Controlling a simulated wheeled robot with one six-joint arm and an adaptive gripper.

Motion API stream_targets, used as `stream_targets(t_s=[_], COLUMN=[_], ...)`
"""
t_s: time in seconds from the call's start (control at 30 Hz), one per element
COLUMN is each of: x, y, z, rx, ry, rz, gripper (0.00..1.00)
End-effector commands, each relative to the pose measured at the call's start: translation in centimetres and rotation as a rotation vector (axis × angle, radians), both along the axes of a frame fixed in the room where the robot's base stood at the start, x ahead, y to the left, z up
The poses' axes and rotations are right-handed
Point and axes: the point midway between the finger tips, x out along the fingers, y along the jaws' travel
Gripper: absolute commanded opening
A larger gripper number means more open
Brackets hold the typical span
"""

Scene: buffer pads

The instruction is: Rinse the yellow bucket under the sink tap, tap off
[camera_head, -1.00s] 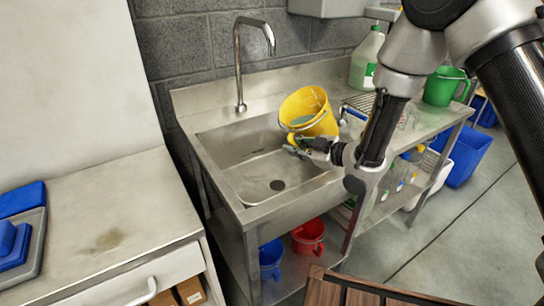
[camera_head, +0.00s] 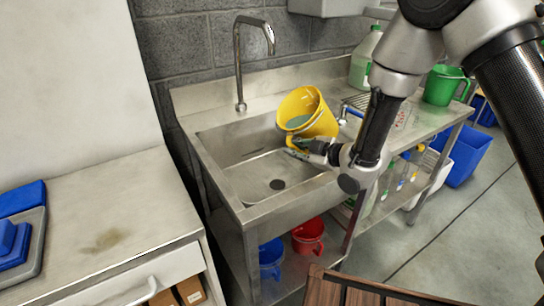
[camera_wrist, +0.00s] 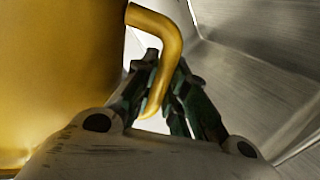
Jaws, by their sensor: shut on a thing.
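The yellow bucket (camera_head: 309,112) is held tilted over the right part of the steel sink (camera_head: 238,178), its mouth facing left and toward the camera. Something grey-green shows inside it. My gripper (camera_head: 298,148) is at the bucket's lower side, shut on its handle. In the wrist view the yellow handle (camera_wrist: 165,55) sits between the dark fingers (camera_wrist: 165,95), with the bucket wall (camera_wrist: 60,70) at left. The tap (camera_head: 254,55) arches over the back of the sink, left of the bucket. No water stream shows from its spout.
A green jug (camera_head: 444,86) and a large bottle (camera_head: 366,58) stand on the counter to the right. A red bucket (camera_head: 308,236) and a blue bucket (camera_head: 271,258) are below the sink. A worktop (camera_head: 100,225) is at left.

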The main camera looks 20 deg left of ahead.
Motion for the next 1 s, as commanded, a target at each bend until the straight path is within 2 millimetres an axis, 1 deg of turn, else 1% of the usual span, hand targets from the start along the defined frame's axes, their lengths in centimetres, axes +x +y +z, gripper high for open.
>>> stream_targets(t_s=[1.0], x=[0.39], y=[-0.28], z=[-0.76], rx=[-0.095], ry=[-0.099], rz=[-0.004], gripper=[0.00])
